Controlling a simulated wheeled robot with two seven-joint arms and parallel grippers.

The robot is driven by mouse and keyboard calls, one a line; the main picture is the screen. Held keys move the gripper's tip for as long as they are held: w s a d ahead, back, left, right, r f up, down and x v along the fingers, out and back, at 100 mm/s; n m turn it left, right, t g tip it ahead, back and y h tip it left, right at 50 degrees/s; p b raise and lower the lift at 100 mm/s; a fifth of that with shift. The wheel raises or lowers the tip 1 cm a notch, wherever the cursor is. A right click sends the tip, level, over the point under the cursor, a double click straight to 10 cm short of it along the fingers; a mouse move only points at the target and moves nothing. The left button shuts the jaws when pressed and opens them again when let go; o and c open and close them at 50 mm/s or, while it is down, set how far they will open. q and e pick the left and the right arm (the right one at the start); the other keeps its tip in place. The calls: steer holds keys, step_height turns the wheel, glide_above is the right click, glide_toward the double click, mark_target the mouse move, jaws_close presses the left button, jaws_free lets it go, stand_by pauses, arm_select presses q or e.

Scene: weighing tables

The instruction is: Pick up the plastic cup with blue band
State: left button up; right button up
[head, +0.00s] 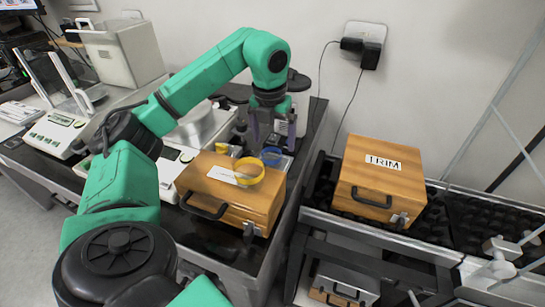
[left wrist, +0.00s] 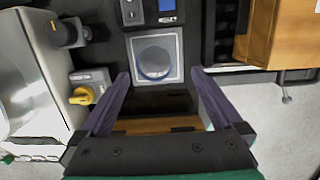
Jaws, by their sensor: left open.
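The plastic cup with the blue band (head: 271,157) stands behind the wooden case on the dark table in the head view. In the left wrist view the cup (left wrist: 155,63) shows from above as a round, blue-edged shape on a light square plate (left wrist: 177,38). My left gripper (head: 272,130) points down above the cup, open and empty. In the left wrist view its two fingers (left wrist: 160,76) are spread wide, and the cup appears between and just beyond the tips. The cup is not touched, as far as I can tell. My right gripper is not in view.
A wooden case (head: 230,200) with a yellow ring-shaped item (head: 249,172) on it stands in front of the cup. A case marked TRIM (head: 382,180) sits on the right-hand roller surface.

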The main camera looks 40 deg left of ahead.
mark_target(272, 152)
arm_select(q)
steer(key=f, duration=0.3)
steer(key=a+f, duration=0.1)
steer(key=f, duration=0.1)
steer(key=shift+w+f, duration=0.25)
steer(key=shift+f, duration=0.25)
steer(key=shift+w+a, duration=0.1)
steer(key=shift+c, duration=0.6)
steer(key=c, duration=1.4)
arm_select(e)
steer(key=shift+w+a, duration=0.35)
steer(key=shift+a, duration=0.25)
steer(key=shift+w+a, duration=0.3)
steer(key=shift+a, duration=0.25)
